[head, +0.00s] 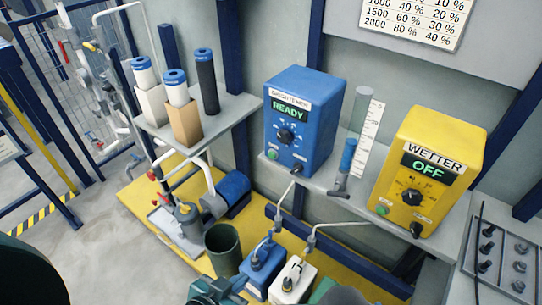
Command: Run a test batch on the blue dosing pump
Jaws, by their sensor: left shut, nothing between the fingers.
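The blue dosing pump (325,100) stands on a grey wall shelf, labelled BRIGHTENER. Its display (289,111) reads READY in green. Below are a black dial (286,135), a green button (272,155) and a black fitting (296,170) at the lower right. To its right are a clear graduated cylinder (358,112) with a white scale (369,140) and a blue-handled part (347,157). My left gripper (232,288) is at the bottom edge, partly cut off, shut and empty, well below the pump and apart from it. My right gripper does not show.
The yellow WETTER pump (443,125) reads OFF. Blue (262,268) and white (292,282) canisters with hoses stand below, beside a dark green bin (223,248). Filter cartridges (207,82) occupy the left shelf. A dosing chart (415,18) hangs above. Grey floor is clear at left.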

